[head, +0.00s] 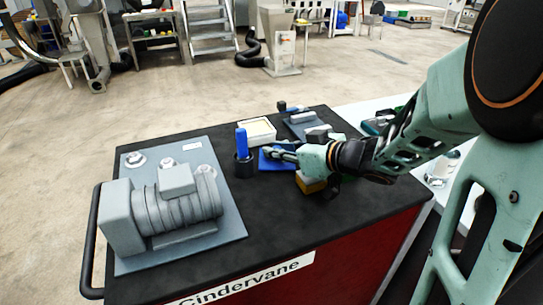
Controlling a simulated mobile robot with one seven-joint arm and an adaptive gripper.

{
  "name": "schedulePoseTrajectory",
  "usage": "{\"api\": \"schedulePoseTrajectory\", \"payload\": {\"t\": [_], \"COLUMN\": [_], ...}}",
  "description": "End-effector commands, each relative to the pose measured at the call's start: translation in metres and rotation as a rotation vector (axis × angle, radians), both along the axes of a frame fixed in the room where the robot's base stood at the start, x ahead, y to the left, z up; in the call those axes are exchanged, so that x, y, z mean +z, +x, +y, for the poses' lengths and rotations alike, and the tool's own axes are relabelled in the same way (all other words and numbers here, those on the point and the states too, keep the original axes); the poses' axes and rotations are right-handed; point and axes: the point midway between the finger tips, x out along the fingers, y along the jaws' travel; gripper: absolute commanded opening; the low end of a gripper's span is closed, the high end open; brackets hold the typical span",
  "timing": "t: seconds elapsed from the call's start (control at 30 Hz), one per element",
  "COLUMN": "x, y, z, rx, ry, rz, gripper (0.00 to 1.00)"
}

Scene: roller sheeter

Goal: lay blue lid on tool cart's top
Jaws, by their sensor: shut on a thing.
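The tool cart's black top (275,225) spans the middle of the head view, above a red body with a white name strip. The flat blue lid (270,164) is over the cart's top, just behind its middle. My gripper (273,151) reaches in from the right and is shut on the lid. The fingers cover part of the lid. I cannot tell whether the lid touches the cart's top or hovers just above it.
A grey motor (178,205) on a plate fills the cart's left side. A blue-handled item stands in a black cup (244,167) left of the lid. A pale tray (258,131) lies behind, a yellow block (310,186) under my wrist. The front right is bare.

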Motion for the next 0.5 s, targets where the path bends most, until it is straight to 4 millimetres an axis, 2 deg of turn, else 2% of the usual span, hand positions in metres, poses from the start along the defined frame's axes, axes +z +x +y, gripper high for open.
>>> {"api": "schedulePoseTrajectory", "payload": {"t": [0.4, 0.43, 0.5], "x": [-0.0055, -0.0057, -0.0051], "y": [-0.0009, -0.0009, -0.0009], "z": [-0.0009, -0.0009, -0.0009], "rx": [0.002, 0.001, 0.001], "ry": [0.001, 0.000, 0.000], "rz": [0.000, 0.000, -0.001], "gripper": [0.00, 0.18, 0.25]}}
